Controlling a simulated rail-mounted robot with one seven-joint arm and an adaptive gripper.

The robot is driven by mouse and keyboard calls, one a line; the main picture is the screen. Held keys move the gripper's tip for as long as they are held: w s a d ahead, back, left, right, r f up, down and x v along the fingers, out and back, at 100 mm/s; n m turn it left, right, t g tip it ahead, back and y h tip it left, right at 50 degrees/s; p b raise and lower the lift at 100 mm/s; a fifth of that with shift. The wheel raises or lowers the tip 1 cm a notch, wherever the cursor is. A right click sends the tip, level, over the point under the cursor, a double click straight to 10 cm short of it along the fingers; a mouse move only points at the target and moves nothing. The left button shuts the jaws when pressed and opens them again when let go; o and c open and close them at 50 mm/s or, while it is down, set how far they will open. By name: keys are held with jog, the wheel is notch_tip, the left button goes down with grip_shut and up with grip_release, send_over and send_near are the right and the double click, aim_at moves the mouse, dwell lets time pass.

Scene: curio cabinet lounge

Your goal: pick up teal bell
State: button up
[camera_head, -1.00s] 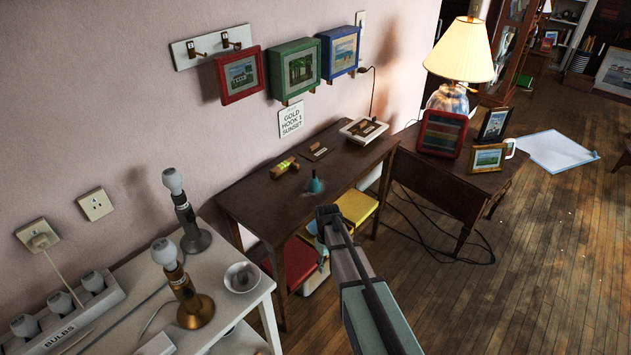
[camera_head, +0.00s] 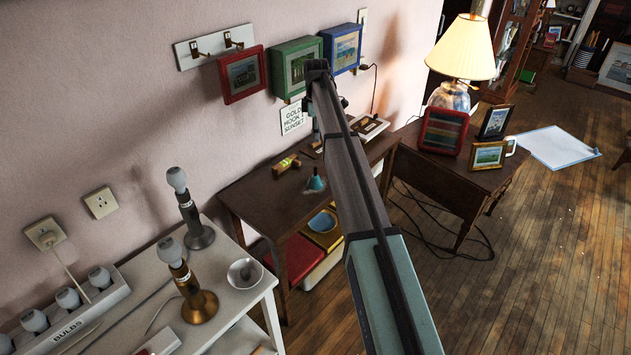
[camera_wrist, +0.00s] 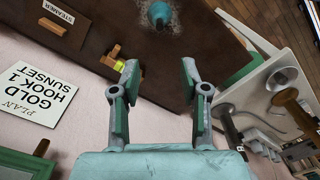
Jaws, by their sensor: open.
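The teal bell (camera_head: 315,181) stands on the dark wooden table (camera_head: 253,199) against the wall, near the table's front edge. In the wrist view the bell (camera_wrist: 159,13) is at the top centre, cut by the frame edge, on a greyish patch of the tabletop. My gripper (camera_wrist: 159,68) is open and empty, its two fingers apart. The bell lies beyond the fingertips, roughly in line with the gap and apart from them. In the head view my arm reaches up past the bell's right side and mostly hides the gripper.
A yellow-and-wood block (camera_head: 286,165) lies beside the bell, towards the wall. Framed boxes (camera_head: 293,66) and a "GOLD HOOK 1 SUNSET" sign (camera_wrist: 40,88) hang close to my gripper. A white table (camera_head: 236,297) with lamp stands is at left. Open floor lies right.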

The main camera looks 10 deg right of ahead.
aim_at(315, 167)
notch_tip(315, 167, down, 12)
jog(key=p, duration=0.3)
jog(key=shift+r, duration=0.25)
jog(key=shift+w+a+f+p, duration=0.1)
jog(key=shift+f+p, duration=1.4)
jog(key=shift+f, duration=1.15)
grip_shut()
